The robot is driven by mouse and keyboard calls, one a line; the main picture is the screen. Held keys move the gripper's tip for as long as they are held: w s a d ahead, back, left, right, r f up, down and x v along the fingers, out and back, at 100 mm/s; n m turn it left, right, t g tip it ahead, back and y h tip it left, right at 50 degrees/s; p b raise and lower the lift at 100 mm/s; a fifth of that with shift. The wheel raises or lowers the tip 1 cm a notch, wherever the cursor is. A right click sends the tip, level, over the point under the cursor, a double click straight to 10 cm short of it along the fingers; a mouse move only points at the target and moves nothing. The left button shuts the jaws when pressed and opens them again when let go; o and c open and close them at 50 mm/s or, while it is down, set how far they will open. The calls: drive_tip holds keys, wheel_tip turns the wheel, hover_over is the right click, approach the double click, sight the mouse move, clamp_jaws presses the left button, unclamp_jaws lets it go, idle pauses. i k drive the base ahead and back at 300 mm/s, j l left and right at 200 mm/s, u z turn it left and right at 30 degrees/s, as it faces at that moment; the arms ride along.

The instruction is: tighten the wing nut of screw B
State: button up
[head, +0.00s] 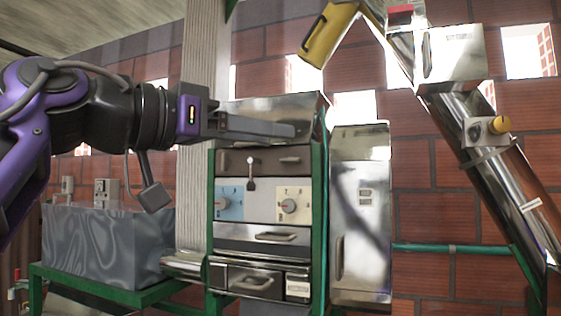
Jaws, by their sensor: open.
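My gripper (284,130) reaches in from the left, in front of the upper part of the metal cabinet. Its fingers point right and overlap in this side-on view, with nothing visible held between them. The cabinet (263,212) has a lever with a round end (251,172), a dial on a blue plate (222,202) and a dial on a pale plate (290,206). I cannot make out which part is screw B or its wing nut. A tall metal panel (361,230) beside the cabinet bears small dark markings, too small to read.
A sloping metal tube (510,185) with a yellow knob (501,124) stands at the right. A yellow spout (328,35) hangs above. A metal tank (105,243) stands on a green frame at the left. A pale post (203,60) rises behind my gripper. Green pipe (450,249) crosses the brick wall.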

sight(292, 160)
drive_tip(key=i+l+u, duration=1)
drive_tip(key=l, duration=0.25)
drive_tip(key=i, duration=0.05)
